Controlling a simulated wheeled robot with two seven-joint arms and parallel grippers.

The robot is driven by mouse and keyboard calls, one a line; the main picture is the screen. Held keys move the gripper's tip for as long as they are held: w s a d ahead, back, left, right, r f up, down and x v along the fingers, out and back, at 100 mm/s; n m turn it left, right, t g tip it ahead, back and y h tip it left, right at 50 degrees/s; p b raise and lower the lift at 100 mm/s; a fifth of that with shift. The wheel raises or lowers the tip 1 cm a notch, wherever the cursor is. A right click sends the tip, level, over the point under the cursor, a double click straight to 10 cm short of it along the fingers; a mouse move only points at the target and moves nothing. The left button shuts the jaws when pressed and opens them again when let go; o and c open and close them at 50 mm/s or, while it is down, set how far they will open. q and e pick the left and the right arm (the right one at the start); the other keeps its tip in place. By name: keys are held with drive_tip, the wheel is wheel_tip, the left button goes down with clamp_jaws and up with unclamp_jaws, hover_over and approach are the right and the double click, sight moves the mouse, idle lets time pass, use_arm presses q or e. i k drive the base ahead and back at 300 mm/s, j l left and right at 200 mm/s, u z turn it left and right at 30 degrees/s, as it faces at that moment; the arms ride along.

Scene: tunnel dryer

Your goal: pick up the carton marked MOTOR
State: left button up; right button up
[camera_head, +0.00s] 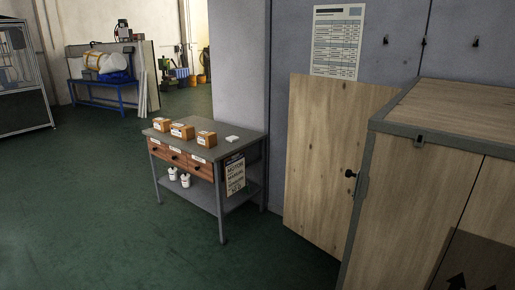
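Three small orange-brown cartons stand in a row on the grey table top: a left carton (161,124), a middle carton (182,132) and a right carton (206,139). Each seems to have a pale label on its front, but the print is too small to read, so I cannot tell which is marked MOTOR. The table (244,148) stands against the wall, left of the wooden cabinet. Neither of my grippers is in view.
A small white item (232,138) lies right of the cartons. The table has drawers (175,157), a side notice (235,175) and white containers (185,180) on its lower shelf. An open wooden door (325,165) and cabinet (410,190) stand right. Green floor (90,220) is clear at left.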

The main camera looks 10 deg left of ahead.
sight(185, 132)
drive_tip(key=i+j, duration=0.15)
drive_tip(key=j, duration=0.2)
drive_tip(key=i+j, duration=0.15)
drive_tip(key=j, duration=0.2)
drive_tip(key=i+j, duration=0.15)
drive_tip(key=j, duration=0.2)
drive_tip(key=i+j, duration=0.1)
drive_tip(key=j, duration=0.3)
drive_tip(key=i+j, duration=0.15)
drive_tip(key=j, duration=0.2)
drive_tip(key=i+j, duration=0.15)
drive_tip(key=j, duration=0.2)
drive_tip(key=i+j, duration=0.25)
drive_tip(key=j, duration=0.15)
drive_tip(key=i+j, duration=0.2)
drive_tip(key=j, duration=0.2)
drive_tip(key=i+j, duration=0.5)
drive_tip(key=j, duration=0.25)
drive_tip(key=i+j, duration=0.25)
drive_tip(key=j, duration=0.15)
drive_tip(key=i+j, duration=0.2)
drive_tip(key=j, duration=0.2)
